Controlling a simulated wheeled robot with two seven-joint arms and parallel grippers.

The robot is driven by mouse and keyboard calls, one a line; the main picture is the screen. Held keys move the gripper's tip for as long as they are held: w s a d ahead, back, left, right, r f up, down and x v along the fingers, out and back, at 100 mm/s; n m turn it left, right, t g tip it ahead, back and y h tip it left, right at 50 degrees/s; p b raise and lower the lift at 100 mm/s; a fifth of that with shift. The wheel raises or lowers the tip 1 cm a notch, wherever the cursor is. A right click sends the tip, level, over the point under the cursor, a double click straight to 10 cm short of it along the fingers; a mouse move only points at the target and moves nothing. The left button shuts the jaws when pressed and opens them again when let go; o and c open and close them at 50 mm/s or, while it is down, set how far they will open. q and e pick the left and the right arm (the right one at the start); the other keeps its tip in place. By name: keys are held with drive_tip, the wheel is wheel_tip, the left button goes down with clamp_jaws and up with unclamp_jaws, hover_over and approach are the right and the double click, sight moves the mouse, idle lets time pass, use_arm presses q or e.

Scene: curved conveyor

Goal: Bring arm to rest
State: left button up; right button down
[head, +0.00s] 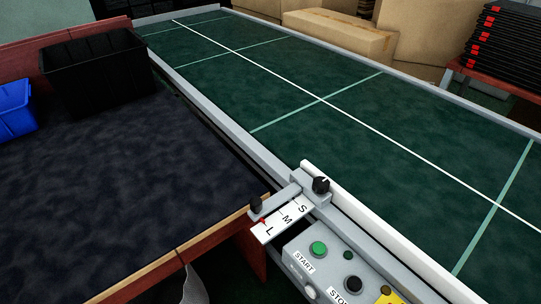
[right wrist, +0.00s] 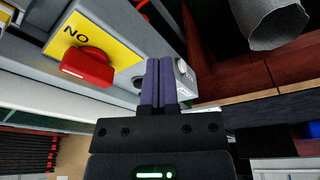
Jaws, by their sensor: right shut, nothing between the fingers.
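My right gripper (right wrist: 158,65) shows in the right wrist view. Its two purple fingers are pressed together with nothing between them. The fingertips point toward the side of a grey control box (right wrist: 115,20); I cannot tell whether they touch it. No gripper shows in the head view, and my left gripper is in neither view.
The control box has a green START button (head: 318,249), a black STOP button (head: 353,284) and a red knob (right wrist: 88,66) on a yellow plate. Behind it runs the green conveyor (head: 300,90). A dark table (head: 110,160) carries a black bin (head: 98,72) and a blue bin (head: 14,108).

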wheel_tip(320, 180, down, 17)
drive_tip(key=s+g, duration=0.1)
drive_tip(key=s, duration=0.2)
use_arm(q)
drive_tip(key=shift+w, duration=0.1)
use_arm(e)
drive_tip(key=s+d+f+g, duration=0.1)
drive_tip(key=s+d+f, duration=0.1)
drive_tip(key=s+f, duration=0.3)
drive_tip(key=s+d+f, duration=0.3)
drive_tip(key=s+f, duration=0.3)
drive_tip(key=s, duration=0.4)
drive_tip(key=shift+d+n+g+h, duration=0.25)
drive_tip(key=shift+n+g+h, duration=0.15)
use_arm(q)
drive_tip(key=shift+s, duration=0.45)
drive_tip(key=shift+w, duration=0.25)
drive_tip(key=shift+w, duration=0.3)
